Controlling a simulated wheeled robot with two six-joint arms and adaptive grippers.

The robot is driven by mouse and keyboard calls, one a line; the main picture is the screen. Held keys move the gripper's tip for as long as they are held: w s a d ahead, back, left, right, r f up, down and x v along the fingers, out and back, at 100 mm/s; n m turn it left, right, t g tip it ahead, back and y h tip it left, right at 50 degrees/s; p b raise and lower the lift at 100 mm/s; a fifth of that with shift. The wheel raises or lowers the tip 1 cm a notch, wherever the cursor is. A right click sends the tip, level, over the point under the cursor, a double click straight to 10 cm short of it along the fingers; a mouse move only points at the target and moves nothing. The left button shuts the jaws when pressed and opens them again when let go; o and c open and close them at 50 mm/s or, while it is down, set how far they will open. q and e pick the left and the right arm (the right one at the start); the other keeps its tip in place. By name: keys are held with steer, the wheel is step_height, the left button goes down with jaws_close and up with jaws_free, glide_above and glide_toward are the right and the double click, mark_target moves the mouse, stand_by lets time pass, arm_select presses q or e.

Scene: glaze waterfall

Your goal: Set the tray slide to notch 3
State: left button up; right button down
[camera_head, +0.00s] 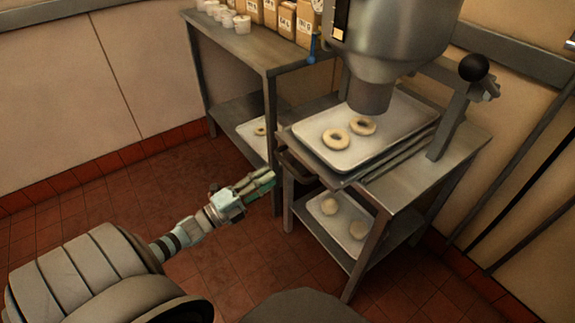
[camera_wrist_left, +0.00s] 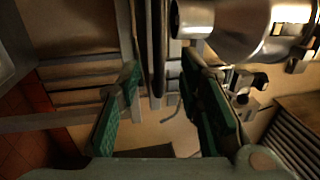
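A pale tray (camera_head: 400,118) with two dough rings lies on the metal tray slide (camera_head: 347,181), under the steel hopper's spout (camera_head: 370,97). A dark handle-like part (camera_head: 294,166) shows at the slide's left end. I cannot read any notches or numbers, so the slide's setting is unclear. My left gripper (camera_head: 270,180), with green finger pads, is in front of the bench's left side, near that dark part. In the left wrist view my gripper (camera_wrist_left: 165,98) is open, with its fingers well apart and nothing clearly held between them. My right gripper is not in view.
A lever with a black ball knob (camera_head: 473,67) stands right of the tray. A lower shelf holds another tray (camera_head: 335,228) with dough pieces. A side table (camera_head: 240,48) with bags and white tubs stands behind left. The red tiled floor (camera_head: 120,190) at left is clear.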

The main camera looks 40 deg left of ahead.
mark_target(289, 165)
arm_select(q)
steer(key=x, duration=0.7)
steer(key=shift+w+d+b, duration=0.1)
steer(key=shift+w+b, duration=0.3)
steer(key=shift+c, duration=0.3)
jaws_close()
steer(key=shift+f, duration=0.1)
